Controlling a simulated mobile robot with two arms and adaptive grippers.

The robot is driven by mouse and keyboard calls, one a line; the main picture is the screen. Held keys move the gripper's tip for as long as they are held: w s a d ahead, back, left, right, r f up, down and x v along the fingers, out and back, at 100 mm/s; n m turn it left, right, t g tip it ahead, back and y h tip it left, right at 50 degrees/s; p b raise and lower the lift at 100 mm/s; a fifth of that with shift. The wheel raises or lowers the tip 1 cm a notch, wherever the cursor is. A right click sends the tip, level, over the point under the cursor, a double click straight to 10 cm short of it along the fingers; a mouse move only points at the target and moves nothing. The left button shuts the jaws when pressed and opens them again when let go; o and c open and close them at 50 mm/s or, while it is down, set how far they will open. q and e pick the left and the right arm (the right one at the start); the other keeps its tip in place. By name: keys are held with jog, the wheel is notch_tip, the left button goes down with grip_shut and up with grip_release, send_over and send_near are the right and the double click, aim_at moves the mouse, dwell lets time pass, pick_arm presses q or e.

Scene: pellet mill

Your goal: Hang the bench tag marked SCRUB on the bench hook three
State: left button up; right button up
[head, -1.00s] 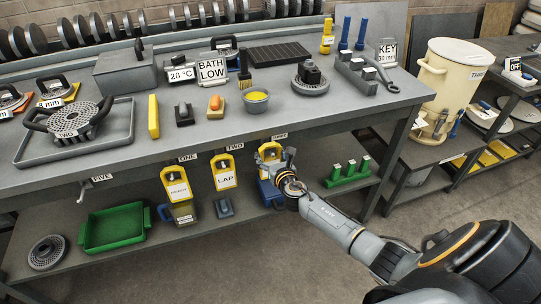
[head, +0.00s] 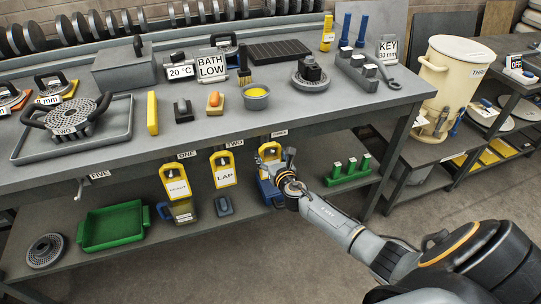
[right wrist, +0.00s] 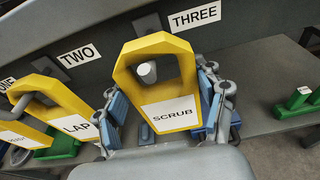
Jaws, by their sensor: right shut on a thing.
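The yellow SCRUB tag (right wrist: 167,90) is held between the blue finger pads of my right gripper (right wrist: 163,108), which is shut on its sides. The tag is upright, slightly tilted, in front of the THREE label (right wrist: 195,17). The pale round end of hook three (right wrist: 147,72) shows inside the tag's opening; I cannot tell whether the tag's weight rests on it. In the head view, my right gripper (head: 278,180) is under the bench's front edge with the tag (head: 269,152), partly hiding it. My left gripper is not in view.
The LAP tag (head: 224,170) hangs at the TWO hook, and another yellow tag (head: 176,188) hangs at ONE. A green tray (head: 113,226) and a green rack (head: 347,172) stand on the lower shelf. The bench top (head: 205,130) is above my gripper.

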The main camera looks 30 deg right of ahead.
jog(key=shift+f, duration=0.1)
jog(key=o, duration=1.5)
jog(key=shift+c, duration=0.2)
jog(key=v, duration=1.2)
jog(key=s+f+m+g+y, duration=0.1)
jog(key=s+f+m+g, duration=0.3)
jog(key=s+f+m, duration=0.7)
jog(key=s+f+m+g, duration=0.3)
jog(key=s+f+g, duration=0.1)
jog(key=f, duration=1.4)
jog(key=s+a+f+m+g+y, duration=0.1)
jog(key=s+a+f+m, duration=0.3)
jog(key=s, duration=0.6)
jog(key=s+a+f+m+g+y, duration=0.1)
jog(key=s+a+f+m+g, duration=0.2)
jog(key=s+f+m, duration=0.4)
jog(key=s+a+f+m+g, duration=0.2)
jog(key=s+a+f+m, duration=0.3)
jog(key=s, duration=0.8)
jog(key=shift+s+f+m+y+b, duration=0.2)
jog(key=shift+s+m+y+b, duration=0.05)
jog(key=shift+m+y+b, duration=0.2)
